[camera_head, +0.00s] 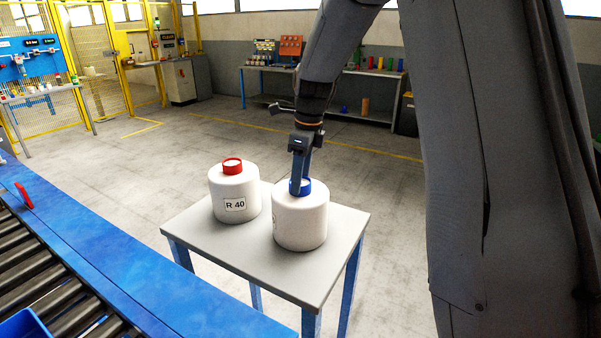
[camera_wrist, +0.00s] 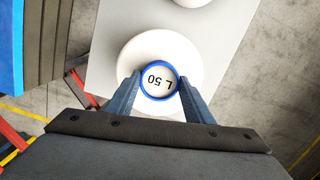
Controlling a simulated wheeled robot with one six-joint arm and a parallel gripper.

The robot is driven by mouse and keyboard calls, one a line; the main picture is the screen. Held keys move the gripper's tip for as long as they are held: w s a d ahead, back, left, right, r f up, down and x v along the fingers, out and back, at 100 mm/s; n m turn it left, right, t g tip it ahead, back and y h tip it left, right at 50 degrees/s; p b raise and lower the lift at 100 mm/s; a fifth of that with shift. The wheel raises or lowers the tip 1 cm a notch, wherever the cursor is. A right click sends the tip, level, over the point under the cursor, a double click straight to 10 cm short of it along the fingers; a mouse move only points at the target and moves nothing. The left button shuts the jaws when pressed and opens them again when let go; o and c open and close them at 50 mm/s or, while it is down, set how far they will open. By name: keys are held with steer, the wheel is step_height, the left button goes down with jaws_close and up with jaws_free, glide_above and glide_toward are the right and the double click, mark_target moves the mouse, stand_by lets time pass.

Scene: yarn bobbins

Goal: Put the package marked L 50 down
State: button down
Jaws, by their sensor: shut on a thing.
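The package marked L 50 (camera_head: 300,222) is a white bobbin with a blue ring on top. It stands upright at the right of a small grey table (camera_head: 325,268), and I cannot tell whether its base touches the top. My gripper (camera_head: 299,185) comes from above and is shut on the blue ring. Its two fingers (camera_wrist: 158,88) lie on either side of the ring in the wrist view.
A white bobbin marked R 40 (camera_head: 234,194) with a red ring stands close by on the left of the table. A blue-framed roller conveyor (camera_head: 130,275) runs along the lower left. Open floor lies behind the table, with workbenches (camera_head: 375,115) farther back.

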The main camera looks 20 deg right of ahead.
steer(key=c, duration=0.9)
jaws_free()
steer(key=shift+f, duration=0.1)
steer(key=r+b, duration=0.1)
steer(key=r, duration=0.3)
steer(key=r+b, duration=0.1)
steer(key=r, duration=0.3)
steer(key=s+d+r+b, duration=0.1)
steer(key=r+b, duration=0.1)
steer(key=r, duration=0.2)
steer(key=shift+d+r, duration=0.1)
